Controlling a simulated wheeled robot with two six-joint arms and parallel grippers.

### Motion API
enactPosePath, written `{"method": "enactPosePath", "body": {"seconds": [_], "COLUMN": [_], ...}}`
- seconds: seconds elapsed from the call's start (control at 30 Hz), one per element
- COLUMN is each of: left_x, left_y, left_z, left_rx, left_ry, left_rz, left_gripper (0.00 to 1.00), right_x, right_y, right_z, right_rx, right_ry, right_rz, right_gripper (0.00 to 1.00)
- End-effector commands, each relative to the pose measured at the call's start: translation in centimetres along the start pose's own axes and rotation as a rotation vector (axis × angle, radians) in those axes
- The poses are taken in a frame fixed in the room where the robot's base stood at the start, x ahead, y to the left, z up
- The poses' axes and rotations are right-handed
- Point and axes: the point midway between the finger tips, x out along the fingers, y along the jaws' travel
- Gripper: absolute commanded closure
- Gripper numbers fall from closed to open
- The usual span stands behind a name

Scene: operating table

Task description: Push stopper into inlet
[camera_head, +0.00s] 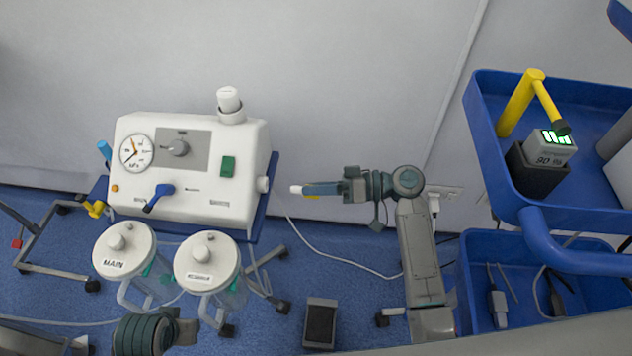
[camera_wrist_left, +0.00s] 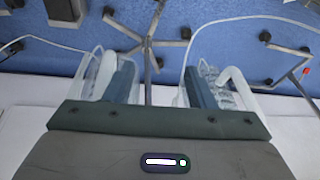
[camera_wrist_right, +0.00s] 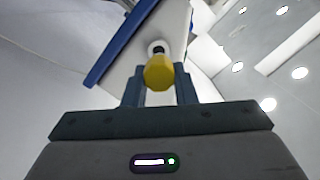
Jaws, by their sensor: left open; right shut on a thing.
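My right gripper (camera_head: 312,189) is shut on the stopper (camera_head: 296,189), whose white tip points left toward the machine. In the right wrist view the stopper's yellow end (camera_wrist_right: 158,73) shows between the fingers. The suction machine (camera_head: 190,165) is a white box with a gauge and knobs. On its right side is a short white round port, which looks like the inlet (camera_head: 263,185). The stopper tip is level with it, with a gap between them. Beyond the yellow end, dark and white round parts overlap in the wrist view. My left gripper (camera_wrist_left: 160,85) is open and empty near the jars.
Two lidded jars, one marked MAIN (camera_head: 125,248) and another (camera_head: 207,262), stand in front of the machine. A white capped port (camera_head: 229,103) rises from its top. Blue trays (camera_head: 483,130) stand at right. A white cable (camera_head: 340,262) hangs below my right arm.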

Motion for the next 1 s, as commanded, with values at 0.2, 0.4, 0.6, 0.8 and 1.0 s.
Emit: {"method": "enactPosePath", "body": {"seconds": [0.2,0.4,0.6,0.8,1.0], "left_x": [-0.6,-0.5,-0.7,-1.2,-1.7], "left_y": [0.0,0.0,0.0,0.0,0.1], "left_z": [0.0,0.0,0.0,-0.1,0.0], "left_rx": [0.001,0.001,0.001,0.001,0.001], "left_ry": [0.002,0.002,0.004,0.01,0.008], "left_rz": [0.0,0.0,0.0,0.0,0.0], "left_gripper": [0.5,0.5,0.5,0.5,0.5], "right_x": [0.0,0.0,-0.1,0.6,2.3], "right_y": [-0.1,-0.1,-0.1,-0.1,-0.2], "right_z": [0.0,0.0,0.0,-0.2,-0.4], "right_rx": [0.023,0.023,0.022,0.021,0.021], "right_ry": [-0.015,-0.014,-0.013,-0.011,-0.01], "right_rz": [-0.019,-0.018,-0.017,-0.019,-0.019], "right_gripper": [1.0,1.0,1.0,1.0,1.0]}}
